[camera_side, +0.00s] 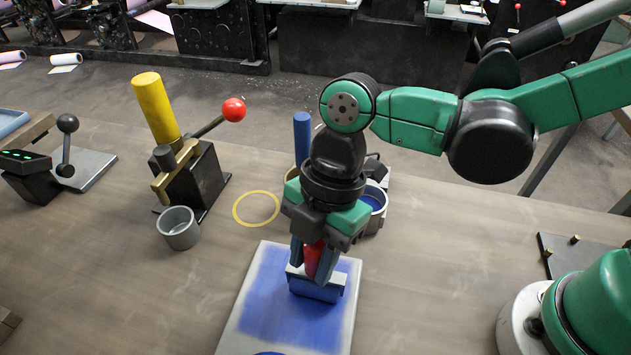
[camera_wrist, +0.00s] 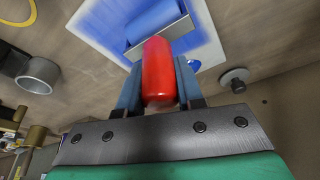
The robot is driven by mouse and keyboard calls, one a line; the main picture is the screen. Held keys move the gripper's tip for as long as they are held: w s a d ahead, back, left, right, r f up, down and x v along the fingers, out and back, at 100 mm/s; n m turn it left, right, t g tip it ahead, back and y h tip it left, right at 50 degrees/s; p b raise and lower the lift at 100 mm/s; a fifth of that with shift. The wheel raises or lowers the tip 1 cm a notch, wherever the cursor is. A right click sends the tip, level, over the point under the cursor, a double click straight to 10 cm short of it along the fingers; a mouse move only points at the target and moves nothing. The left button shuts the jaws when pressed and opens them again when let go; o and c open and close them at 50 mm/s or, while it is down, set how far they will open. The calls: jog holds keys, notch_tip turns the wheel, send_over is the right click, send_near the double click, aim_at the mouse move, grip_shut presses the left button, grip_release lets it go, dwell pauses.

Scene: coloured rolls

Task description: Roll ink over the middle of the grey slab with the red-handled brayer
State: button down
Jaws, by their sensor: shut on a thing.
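My gripper (camera_side: 314,262) is shut on the red handle of the brayer, and its fingers also show on both sides of the handle in the wrist view (camera_wrist: 160,88). The red handle (camera_wrist: 158,70) stands up between the fingers. The brayer's blue roller (camera_side: 316,289) hangs below a pale metal frame, over the grey slab (camera_side: 232,334). The roller looks to be on the slab or just above it; I cannot tell which. A broad patch of blue ink (camera_side: 272,312) covers much of the slab's middle, with pale grey borders. The roller (camera_wrist: 152,20) also shows inked blue in the wrist view.
A small grey cup (camera_side: 178,228) and a yellow ring (camera_side: 256,208) lie left of the slab. A black press with a yellow cylinder (camera_side: 156,106) stands behind the cup. A pot of blue ink (camera_side: 374,198) sits behind my gripper.

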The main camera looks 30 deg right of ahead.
jog(key=shift+w+d, duration=1.75)
jog(key=shift+w, duration=0.15)
jog(key=shift+r, duration=2.95)
notch_tip(320, 180, up, 3)
